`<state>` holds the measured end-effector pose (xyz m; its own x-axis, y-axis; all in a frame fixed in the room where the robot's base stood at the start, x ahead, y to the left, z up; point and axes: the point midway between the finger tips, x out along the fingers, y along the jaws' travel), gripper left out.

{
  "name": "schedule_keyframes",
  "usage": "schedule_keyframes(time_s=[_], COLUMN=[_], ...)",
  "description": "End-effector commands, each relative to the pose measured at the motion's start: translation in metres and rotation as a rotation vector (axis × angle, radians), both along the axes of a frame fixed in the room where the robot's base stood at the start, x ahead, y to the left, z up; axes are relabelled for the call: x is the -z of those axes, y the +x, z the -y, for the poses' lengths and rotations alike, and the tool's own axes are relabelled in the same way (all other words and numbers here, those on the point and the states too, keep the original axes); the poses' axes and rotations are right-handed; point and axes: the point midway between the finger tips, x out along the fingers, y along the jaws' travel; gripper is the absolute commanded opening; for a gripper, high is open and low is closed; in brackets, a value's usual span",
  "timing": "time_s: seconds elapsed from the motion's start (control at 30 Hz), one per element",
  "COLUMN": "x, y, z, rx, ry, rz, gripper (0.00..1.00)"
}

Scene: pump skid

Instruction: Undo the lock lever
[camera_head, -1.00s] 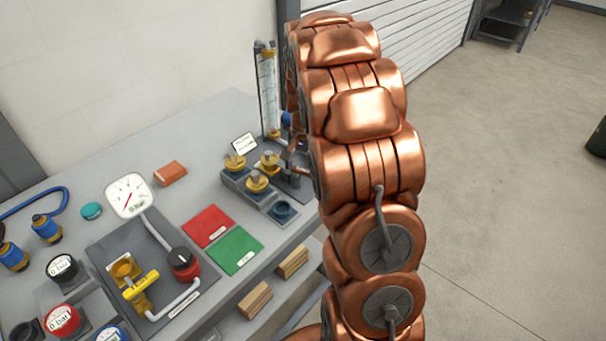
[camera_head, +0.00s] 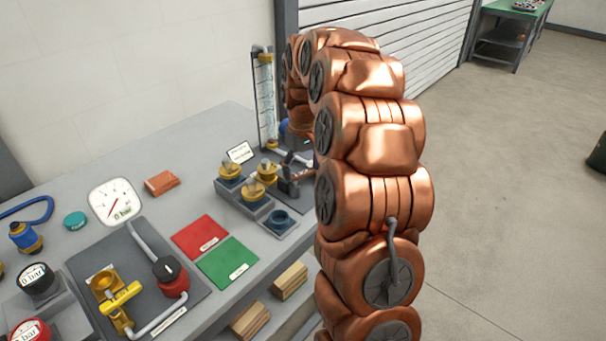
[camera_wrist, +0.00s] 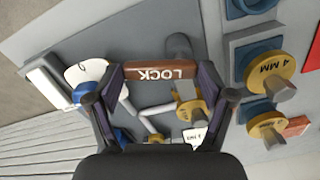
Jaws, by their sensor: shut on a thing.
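The lock lever (camera_wrist: 160,70) is a red-brown bar marked LOCK, lying crosswise in the wrist view. My gripper (camera_wrist: 161,78) has a dark finger at each end of the bar and is shut on it. Past the bar, the wrist view shows a grey base with pale pipes and a brass fitting (camera_wrist: 188,104), partly hidden by my fingers. In the head view my copper arm reaches to the far right end of the bench and hides most of my gripper and the lever.
Beside the lever, a grey block holds yellow gauge plugs (camera_head: 267,173), one marked 4 MM in the wrist view (camera_wrist: 270,68). A clear sight tube (camera_head: 265,100) stands behind. A red mat (camera_head: 199,237), a green mat (camera_head: 228,262) and a yellow-handled valve (camera_head: 120,299) lie left of my arm.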

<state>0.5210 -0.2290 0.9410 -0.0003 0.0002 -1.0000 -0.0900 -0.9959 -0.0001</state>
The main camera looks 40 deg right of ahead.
Motion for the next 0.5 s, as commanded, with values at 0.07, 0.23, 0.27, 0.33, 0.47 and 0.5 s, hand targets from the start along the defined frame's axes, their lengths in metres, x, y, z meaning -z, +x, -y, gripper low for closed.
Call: schedule_keyframes(time_s=[0.07,0.23,0.27,0.33,0.47,0.5], x=[0.0014,0.0003,0.0002,0.0,-0.0003,-0.0004], y=[0.0022,0.0056,0.0061,0.0069,0.0081,0.0083], z=[-0.0009,-0.0007,-0.0007,-0.0005,-0.0009,-0.001], rx=[-0.063,-0.181,-0.197,-0.233,-0.284,-0.295], ry=[0.001,0.001,0.0,0.0,0.0,0.0], rz=[0.0,0.003,0.003,0.003,0.004,0.004], gripper=[0.46,0.46,0.46,0.46,0.46,0.46])
